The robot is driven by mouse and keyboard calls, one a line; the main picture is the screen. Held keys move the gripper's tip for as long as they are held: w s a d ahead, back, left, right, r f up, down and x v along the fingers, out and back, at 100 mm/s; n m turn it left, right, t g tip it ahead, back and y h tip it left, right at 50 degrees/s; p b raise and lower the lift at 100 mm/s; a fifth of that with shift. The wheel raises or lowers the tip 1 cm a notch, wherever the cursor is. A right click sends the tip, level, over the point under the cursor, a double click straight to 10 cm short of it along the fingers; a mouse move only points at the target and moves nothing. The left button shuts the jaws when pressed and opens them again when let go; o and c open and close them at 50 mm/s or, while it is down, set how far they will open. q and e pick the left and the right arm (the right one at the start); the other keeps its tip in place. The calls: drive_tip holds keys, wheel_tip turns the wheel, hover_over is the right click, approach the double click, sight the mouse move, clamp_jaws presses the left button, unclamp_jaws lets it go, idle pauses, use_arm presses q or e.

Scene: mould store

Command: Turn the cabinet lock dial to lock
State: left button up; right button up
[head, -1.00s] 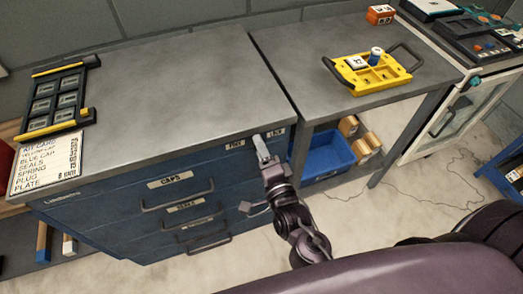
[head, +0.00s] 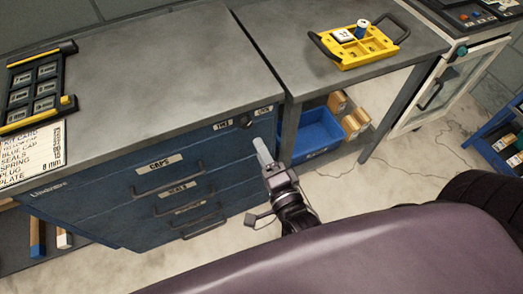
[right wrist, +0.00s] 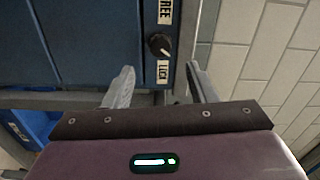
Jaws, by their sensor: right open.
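The blue drawer cabinet (head: 110,190) has a small black lock dial (head: 246,122) at its upper right front, between a FREE label (head: 222,125) and a LOCK label (head: 264,110). In the right wrist view the dial (right wrist: 158,44) shows a pale mark at its lower right, towards the LOCK label (right wrist: 162,72). My right gripper (head: 263,150) is in front of the cabinet, apart from the dial. In the right wrist view its fingers (right wrist: 162,87) are spread, with nothing between them and the dial beyond. My left gripper is not in view.
The cabinet's grey top (head: 160,80) is mostly clear, with a black and yellow rack (head: 38,90) and a parts list (head: 32,152) at left. A second bench (head: 300,75) holds a yellow tray (head: 350,62). A blue bin (head: 318,135) sits below it.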

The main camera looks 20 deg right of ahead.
sight(247, 125)
drive_tip(key=shift+w+a+r+n+p, duration=0.1)
drive_tip(key=shift+w+n+p, duration=0.35)
drive_tip(key=shift+w+n, duration=1.7)
drive_tip(key=shift+w+n+p, duration=0.5)
drive_tip(key=shift+n, duration=3.35)
drive_tip(key=shift+w+a+r+n+p, duration=0.1)
drive_tip(key=shift+w+n+p, duration=0.35)
drive_tip(key=shift+w+n, duration=1.7)
drive_tip(key=shift+s+n, duration=0.85)
